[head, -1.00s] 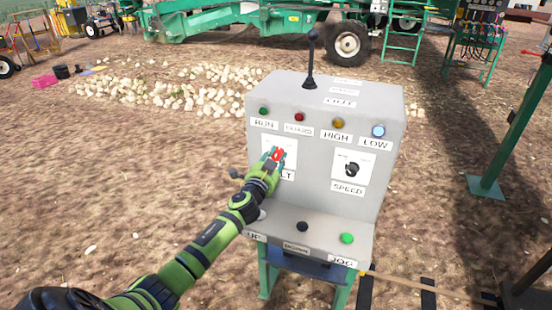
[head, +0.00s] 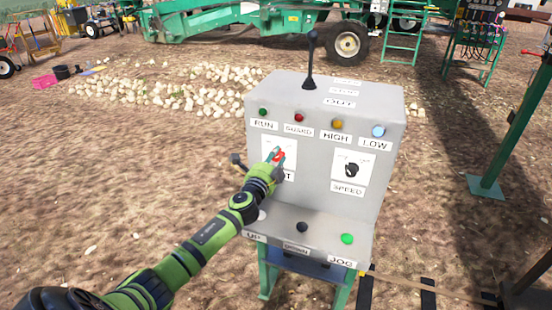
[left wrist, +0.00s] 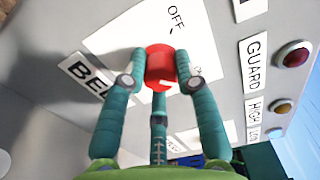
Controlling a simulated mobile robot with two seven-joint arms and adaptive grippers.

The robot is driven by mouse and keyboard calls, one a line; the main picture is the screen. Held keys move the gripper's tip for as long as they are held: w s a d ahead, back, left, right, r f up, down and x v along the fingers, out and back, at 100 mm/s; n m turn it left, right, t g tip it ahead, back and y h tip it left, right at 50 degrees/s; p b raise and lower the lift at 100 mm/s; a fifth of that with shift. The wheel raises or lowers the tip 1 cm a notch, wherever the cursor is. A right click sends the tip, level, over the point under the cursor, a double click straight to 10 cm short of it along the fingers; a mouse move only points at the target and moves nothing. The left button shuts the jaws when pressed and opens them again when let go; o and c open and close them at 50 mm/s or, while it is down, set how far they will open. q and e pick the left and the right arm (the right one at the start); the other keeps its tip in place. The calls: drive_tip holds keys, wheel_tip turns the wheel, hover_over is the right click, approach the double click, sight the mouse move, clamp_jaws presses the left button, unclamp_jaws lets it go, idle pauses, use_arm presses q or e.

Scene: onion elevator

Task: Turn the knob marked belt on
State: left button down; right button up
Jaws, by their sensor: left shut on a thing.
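The grey control box (head: 318,160) stands ahead in the head view. Its red belt knob (head: 279,156) sits on a white plate at the box's left. My left gripper (head: 275,160) is shut on this knob, its fingers around it. In the left wrist view the red knob (left wrist: 161,66) lies between my left fingers (left wrist: 158,82). The word OFF is above the knob, and small lettering to its right is partly hidden by a finger. A small white mark shows at the knob's lower edge. The BELT label (left wrist: 85,78) is partly covered. My right gripper is not in view.
The black speed knob (head: 352,170) is to the right on the same face. Indicator lamps line the top, and the UP, black and green JOG (head: 347,239) buttons sit on the ledge below. A black lever (head: 310,60) rises from the top.

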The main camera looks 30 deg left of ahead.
use_arm(q)
drive_tip(key=shift+s+a+f, duration=0.1)
drive_tip(key=shift+a+f, duration=0.05)
drive_tip(key=shift+a, duration=0.1)
drive_tip(key=c, duration=1.1)
unclamp_jaws()
drive_tip(key=shift+o, duration=0.8)
drive_tip(key=shift+a, duration=0.15)
drive_tip(key=shift+d, duration=0.2)
drive_tip(key=shift+s+d, duration=0.15)
drive_tip(key=shift+s, duration=0.2)
drive_tip(key=v, duration=1.1)
drive_tip(key=shift+s, duration=0.2)
